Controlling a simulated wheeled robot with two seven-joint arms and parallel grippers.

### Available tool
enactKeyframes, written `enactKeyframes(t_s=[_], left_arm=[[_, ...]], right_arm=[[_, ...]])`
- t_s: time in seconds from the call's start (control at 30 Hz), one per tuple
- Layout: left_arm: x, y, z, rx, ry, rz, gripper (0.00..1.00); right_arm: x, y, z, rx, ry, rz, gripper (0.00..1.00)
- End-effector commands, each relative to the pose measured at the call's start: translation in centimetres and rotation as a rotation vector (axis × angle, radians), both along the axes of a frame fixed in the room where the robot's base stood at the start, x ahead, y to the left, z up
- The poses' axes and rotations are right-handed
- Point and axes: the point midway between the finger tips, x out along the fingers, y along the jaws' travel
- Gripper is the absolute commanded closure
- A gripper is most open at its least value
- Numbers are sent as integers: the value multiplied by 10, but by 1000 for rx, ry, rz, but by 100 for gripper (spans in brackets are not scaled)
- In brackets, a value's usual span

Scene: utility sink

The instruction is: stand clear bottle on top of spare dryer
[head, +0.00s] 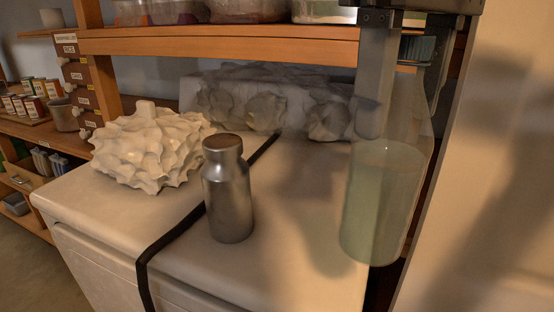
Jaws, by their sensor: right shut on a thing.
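The clear bottle (383,205) is at the right of the head view, upright, with pale greenish liquid in its lower part and a ribbed dark cap. My right gripper (402,115) comes down from above and is shut on its upper part, one finger on each side. The white spare dryer (285,275) fills the middle, with a black strap over its top. The bottle's base shows over the dryer's right edge; I cannot tell whether it touches the top. My left gripper is not in view.
A grey metal bottle (228,195) stands mid-top on the dryer. A white spiky ornament (150,145) is behind it to the left, and a pale lumpy block (265,100) at the back. A wooden shelf (220,42) hangs above; a pale wall panel (490,180) is close on the right.

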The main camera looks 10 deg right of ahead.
Motion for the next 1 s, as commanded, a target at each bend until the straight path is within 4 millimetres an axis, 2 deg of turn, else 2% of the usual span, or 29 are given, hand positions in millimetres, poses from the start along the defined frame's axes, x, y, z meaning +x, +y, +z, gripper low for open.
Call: enactKeyframes(t_s=[0.13, 0.33, 0.5, 0.87, 1.0], left_arm=[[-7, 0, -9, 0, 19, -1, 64], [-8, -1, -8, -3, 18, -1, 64], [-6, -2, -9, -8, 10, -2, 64], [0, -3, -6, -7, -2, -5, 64], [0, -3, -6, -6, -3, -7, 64]], right_arm=[[32, 9, -17, 1, 6, -1, 100], [78, 22, -37, 1, 5, -1, 100], [101, 28, -69, 1, 4, 0, 100], [121, 33, -93, 1, 0, -1, 100], [124, 33, -112, -1, 0, -1, 100]])
